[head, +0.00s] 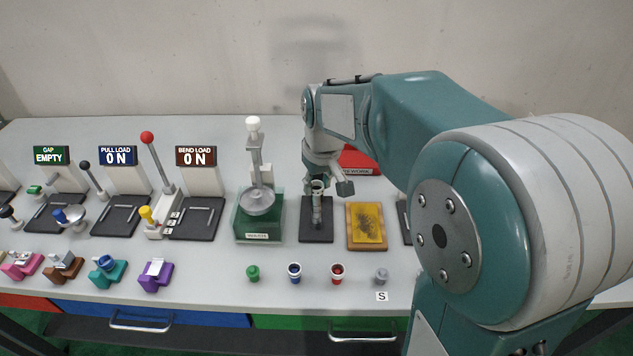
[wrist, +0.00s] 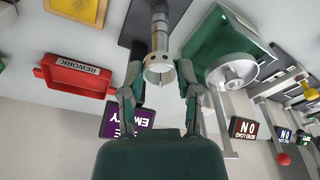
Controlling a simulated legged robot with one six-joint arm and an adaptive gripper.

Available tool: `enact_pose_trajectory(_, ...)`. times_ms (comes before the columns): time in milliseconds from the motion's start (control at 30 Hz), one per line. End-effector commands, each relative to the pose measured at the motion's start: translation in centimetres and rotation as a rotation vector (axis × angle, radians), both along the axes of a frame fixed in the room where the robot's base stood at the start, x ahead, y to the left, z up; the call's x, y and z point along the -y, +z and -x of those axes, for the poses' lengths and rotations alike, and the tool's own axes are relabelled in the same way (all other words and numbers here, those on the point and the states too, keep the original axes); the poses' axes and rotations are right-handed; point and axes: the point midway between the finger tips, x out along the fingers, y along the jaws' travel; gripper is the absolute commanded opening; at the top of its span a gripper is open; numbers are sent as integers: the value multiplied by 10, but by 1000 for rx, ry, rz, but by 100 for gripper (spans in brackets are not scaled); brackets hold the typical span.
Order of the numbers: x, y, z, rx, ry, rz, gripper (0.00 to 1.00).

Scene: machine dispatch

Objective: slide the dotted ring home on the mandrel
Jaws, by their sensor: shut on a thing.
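The dotted ring (wrist: 159,69) is a pale metal ring with small dark dots, seen between my fingers in the wrist view; it also shows in the head view (head: 317,184). My gripper (wrist: 160,80) is shut on it, one finger on each side. The mandrel (wrist: 160,28) is a grey stepped post in line with the ring; in the head view it stands upright (head: 316,212) on a dark base plate (head: 316,235), below my gripper. The ring is at the mandrel's upper end. I cannot tell whether the ring is around its tip or just above it.
A green stand with a grey column (head: 257,222) is close left of the mandrel. A yellow pad in a wooden frame (head: 367,226) is close right. A red REWORK tray (head: 360,162) lies behind. Small coloured pieces, such as the red one (head: 337,273), line the bench front.

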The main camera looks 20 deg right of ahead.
Motion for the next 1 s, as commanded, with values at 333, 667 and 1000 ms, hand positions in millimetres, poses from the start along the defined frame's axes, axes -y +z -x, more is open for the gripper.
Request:
enact_pose_trajectory(333, 0, 0, 0, 0, 0, 0, 4)
enact_pose_trajectory(667, 0, -3, 0, -2, 0, 0, 4)
enact_pose_trajectory(1000, -1, -11, 0, -1, 0, 0, 4)
